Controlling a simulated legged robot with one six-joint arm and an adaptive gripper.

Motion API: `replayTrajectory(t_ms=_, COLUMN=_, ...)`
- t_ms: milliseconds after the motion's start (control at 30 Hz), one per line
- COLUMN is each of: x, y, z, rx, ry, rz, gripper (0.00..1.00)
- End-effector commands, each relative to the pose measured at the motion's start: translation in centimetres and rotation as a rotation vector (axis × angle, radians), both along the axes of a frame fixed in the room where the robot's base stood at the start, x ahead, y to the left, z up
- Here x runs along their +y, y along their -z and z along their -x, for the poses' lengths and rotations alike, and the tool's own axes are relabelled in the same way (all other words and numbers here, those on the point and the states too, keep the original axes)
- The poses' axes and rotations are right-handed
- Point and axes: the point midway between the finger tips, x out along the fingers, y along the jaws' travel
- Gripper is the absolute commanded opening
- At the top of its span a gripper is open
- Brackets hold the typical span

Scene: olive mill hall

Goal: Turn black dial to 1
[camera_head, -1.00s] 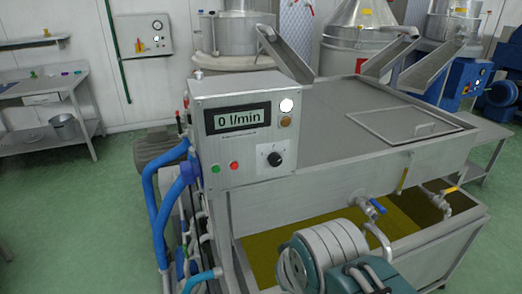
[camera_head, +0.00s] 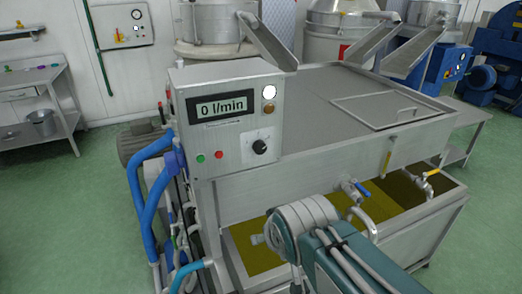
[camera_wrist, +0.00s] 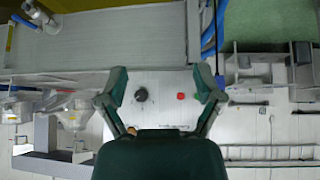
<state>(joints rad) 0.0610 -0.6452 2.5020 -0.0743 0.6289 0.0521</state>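The black dial (camera_head: 259,147) is a round knob with a light pointer on a white plate, low on the right of the grey control box (camera_head: 180,100). Its pointer appears turned to the left; the scale numbers are too small to read. In the wrist view the panel is upside down, and the dial (camera_wrist: 141,94) shows between the fingers, nearer the left one. My gripper (camera_wrist: 160,72) is open and empty, its fingers wide apart, and appears apart from the panel. In the head view only my arm shows clearly, in front of the machine.
A red button (camera_head: 220,155) and a green button (camera_head: 200,158) sit left of the dial. The display (camera_head: 222,106) reads 0 l/min. Blue hoses (camera_head: 150,190) run down the left side. A blue-handled valve (camera_head: 355,187) sticks out above the open tank (camera_head: 250,255).

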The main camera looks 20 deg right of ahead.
Motion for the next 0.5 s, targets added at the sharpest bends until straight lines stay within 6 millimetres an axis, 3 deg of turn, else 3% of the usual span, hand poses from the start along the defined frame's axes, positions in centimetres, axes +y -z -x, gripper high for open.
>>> replayTrajectory(t_ms=200, x=-3.8, y=0.1, z=-6.5, rx=-0.227, ry=0.064, rz=0.053, gripper=0.87)
replayTrajectory(t_ms=500, x=-7.3, y=-0.2, z=-12.9, rx=-0.544, ry=0.050, rz=0.065, gripper=0.87)
